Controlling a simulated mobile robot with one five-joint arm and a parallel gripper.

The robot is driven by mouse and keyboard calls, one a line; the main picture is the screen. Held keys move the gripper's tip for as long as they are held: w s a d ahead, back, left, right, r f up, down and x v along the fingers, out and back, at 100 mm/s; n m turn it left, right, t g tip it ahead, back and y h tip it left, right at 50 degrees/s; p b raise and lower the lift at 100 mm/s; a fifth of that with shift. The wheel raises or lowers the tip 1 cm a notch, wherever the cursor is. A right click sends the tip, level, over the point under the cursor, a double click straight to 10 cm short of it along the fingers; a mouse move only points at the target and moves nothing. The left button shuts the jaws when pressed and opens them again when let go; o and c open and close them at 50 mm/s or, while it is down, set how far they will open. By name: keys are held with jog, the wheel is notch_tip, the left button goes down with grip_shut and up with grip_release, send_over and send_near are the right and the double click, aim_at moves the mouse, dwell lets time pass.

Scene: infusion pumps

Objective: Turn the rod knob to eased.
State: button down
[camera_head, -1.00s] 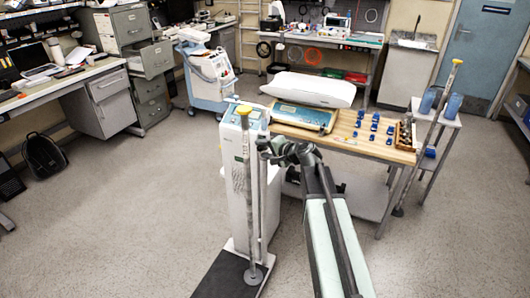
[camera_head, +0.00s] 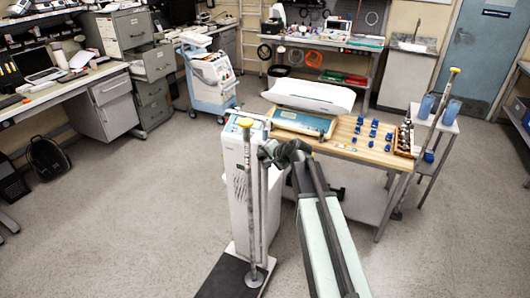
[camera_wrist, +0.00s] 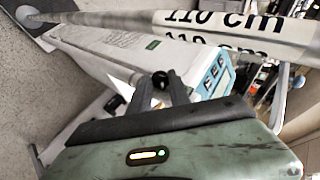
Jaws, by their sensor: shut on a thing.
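A small black knob (camera_wrist: 160,79) sits between my fingertips in the wrist view, in front of the white scale column. My gripper (camera_wrist: 160,92) is shut on it. In the head view my gripper (camera_head: 266,152) is at the upper part of the scale's upright, just right of the measuring rod (camera_head: 249,190) with its yellow top; the knob is too small to make out there. In the wrist view the pale measuring rod (camera_wrist: 190,23), marked "110 cm", runs across the top. The knob's turned position cannot be read.
The white scale column (camera_head: 236,185) stands on a dark platform (camera_head: 225,277). A wooden-topped table (camera_head: 345,150) with a baby scale (camera_head: 300,122) and blue pieces is just behind my arm. Another yellow-topped rod (camera_head: 428,135) stands at the right.

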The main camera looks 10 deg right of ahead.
jog(key=p, duration=0.1)
jog(key=g+h+p, duration=0.1)
jog(key=p, duration=0.1)
jog(key=shift+w+a+r+n+g+h, duration=0.15)
jog(key=shift+r+n+g+h, duration=0.1)
jog(key=shift+n+g+h, duration=0.05)
jog(key=shift+f, duration=0.1)
jog(key=c, duration=1.2)
grip_release()
